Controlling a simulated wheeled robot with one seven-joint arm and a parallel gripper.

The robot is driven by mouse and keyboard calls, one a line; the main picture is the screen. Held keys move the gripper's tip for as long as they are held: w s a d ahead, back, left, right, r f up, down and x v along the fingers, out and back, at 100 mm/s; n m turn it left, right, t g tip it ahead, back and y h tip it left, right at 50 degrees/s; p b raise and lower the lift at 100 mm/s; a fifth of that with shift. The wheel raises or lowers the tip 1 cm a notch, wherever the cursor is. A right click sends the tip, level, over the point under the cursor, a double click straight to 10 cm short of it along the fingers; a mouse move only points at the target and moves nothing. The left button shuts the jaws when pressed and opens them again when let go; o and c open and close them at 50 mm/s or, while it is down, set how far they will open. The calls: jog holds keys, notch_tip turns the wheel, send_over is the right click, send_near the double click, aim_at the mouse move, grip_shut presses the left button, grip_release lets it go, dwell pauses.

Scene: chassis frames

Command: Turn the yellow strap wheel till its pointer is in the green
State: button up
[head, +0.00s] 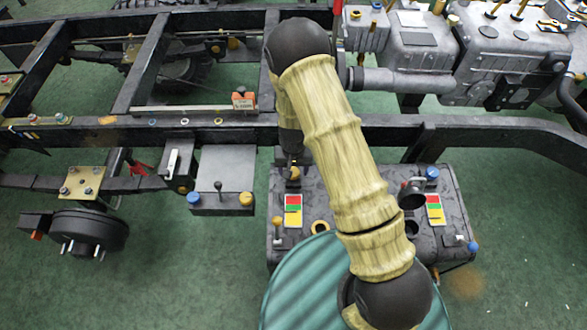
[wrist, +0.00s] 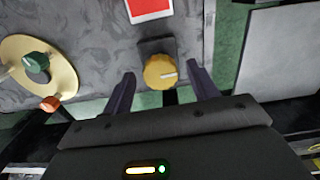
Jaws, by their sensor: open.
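The yellow wheel (wrist: 157,72) is a round ribbed knob on a dark mount in the wrist view. Its pale pointer line points right in that view. My gripper (wrist: 161,76) is open, with one dark finger on each side of the wheel and a visible gap at both. In the head view, a small yellow wheel (head: 294,173) shows just below my gripper (head: 289,156), partly hidden by it. A label (head: 293,210) with red, yellow and green bands lies below that wheel. Only a red, white-edged part of a label (wrist: 150,9) shows in the wrist view.
A tan plate (wrist: 62,72) with a green knob and a red knob is left of the wheel in the wrist view. A grey panel (wrist: 282,55) is at right. In the head view, a chassis rail (head: 450,128) runs behind the dark box (head: 375,185). A teal round top (head: 300,290) is in front.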

jog(key=c, duration=1)
jog(key=shift+m, duration=0.3)
jog(key=m+p, duration=0.1)
jog(key=m, duration=0.2)
jog(key=shift+m+p, duration=0.45)
jog(key=shift+m, duration=1.15)
jog(key=o, duration=1)
